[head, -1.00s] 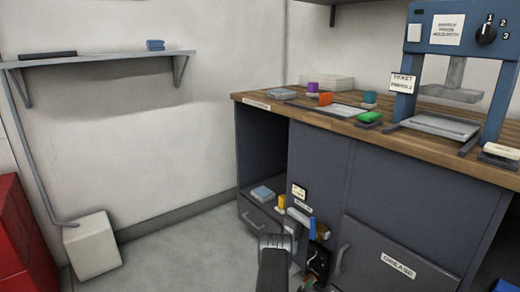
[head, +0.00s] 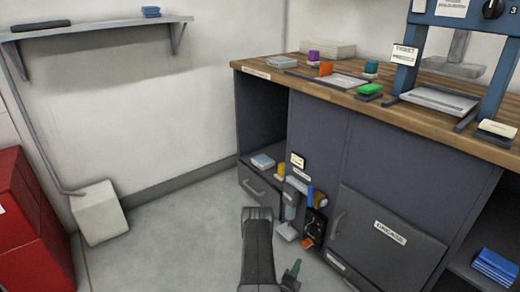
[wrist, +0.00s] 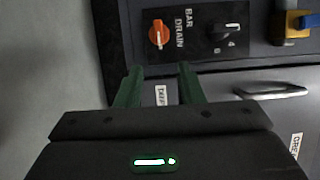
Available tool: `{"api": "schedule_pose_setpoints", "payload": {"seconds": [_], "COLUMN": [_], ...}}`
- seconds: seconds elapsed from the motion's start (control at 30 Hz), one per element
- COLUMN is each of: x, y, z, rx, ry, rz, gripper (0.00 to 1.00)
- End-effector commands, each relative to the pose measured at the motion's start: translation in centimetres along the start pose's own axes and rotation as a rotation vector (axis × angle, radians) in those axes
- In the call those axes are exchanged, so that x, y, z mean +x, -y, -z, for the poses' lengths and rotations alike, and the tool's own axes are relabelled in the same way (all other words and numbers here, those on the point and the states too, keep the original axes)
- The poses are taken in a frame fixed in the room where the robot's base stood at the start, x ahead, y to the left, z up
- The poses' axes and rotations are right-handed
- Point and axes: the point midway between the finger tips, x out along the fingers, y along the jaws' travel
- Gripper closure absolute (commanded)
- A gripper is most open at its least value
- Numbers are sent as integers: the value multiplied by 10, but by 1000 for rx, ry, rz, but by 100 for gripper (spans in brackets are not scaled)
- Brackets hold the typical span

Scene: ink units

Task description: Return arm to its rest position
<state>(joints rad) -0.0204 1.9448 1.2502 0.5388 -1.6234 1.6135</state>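My arm (head: 258,250) reaches up from the bottom of the head view, in front of the grey cabinet. Part of my gripper, a green finger (head: 291,274), shows at the bottom beside the arm. In the wrist view my gripper (wrist: 159,70) has its two green fingers apart, with nothing held between them. Beyond the fingertips is a dark panel with an orange knob (wrist: 158,34) marked BAR DRAIN and a black dial (wrist: 226,38). The fingers look apart from both.
The grey cabinet (head: 330,150) with its wooden worktop (head: 262,76) stands at the right, carrying a blue press (head: 406,70). A drawer handle (wrist: 273,93) is close to my gripper. A red cabinet (head: 35,230) and white block (head: 98,212) stand left. Open floor (head: 180,240) lies between.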

Motion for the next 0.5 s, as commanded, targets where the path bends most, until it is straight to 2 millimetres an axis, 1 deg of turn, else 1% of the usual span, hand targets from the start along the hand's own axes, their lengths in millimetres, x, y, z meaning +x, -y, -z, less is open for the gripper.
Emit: {"api": "schedule_pose_setpoints", "payload": {"seconds": [0.03,0.1,0.5], "x": [11,25,106], "y": [-4,-4,-4], "z": [0,1,0], "rx": [2,1,1], "ry": [-2,-2,-1], "rz": [2,2,4], "gripper": [65,65,65]}}
